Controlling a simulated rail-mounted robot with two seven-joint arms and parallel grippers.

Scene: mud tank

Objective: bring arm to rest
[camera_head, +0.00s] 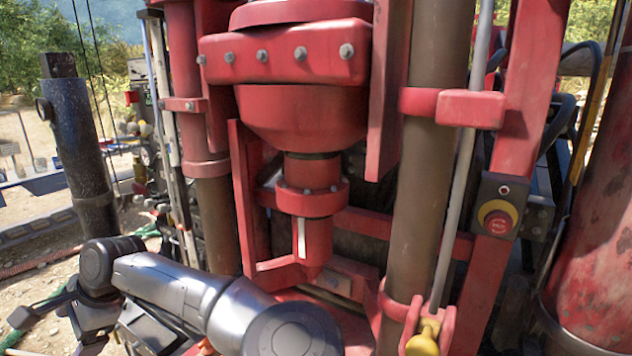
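My grey and black arm (175,285) shows at the lower left. It runs from a large round joint (290,335) at the bottom edge up and left to a dark joint (100,265). I take it to be my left arm. Beyond that joint, dark parts bend down toward the bottom left corner. A dark piece there (32,318) may be my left gripper; its fingers are not clear, and I see no object held. My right arm and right gripper are not in view.
A red drilling machine (290,115) fills the middle, close behind my arm. A brown column (425,150) and a red emergency stop button (498,222) stand right of it. A dark post (75,150) stands at the left. Sandy ground (50,275) lies at the lower left.

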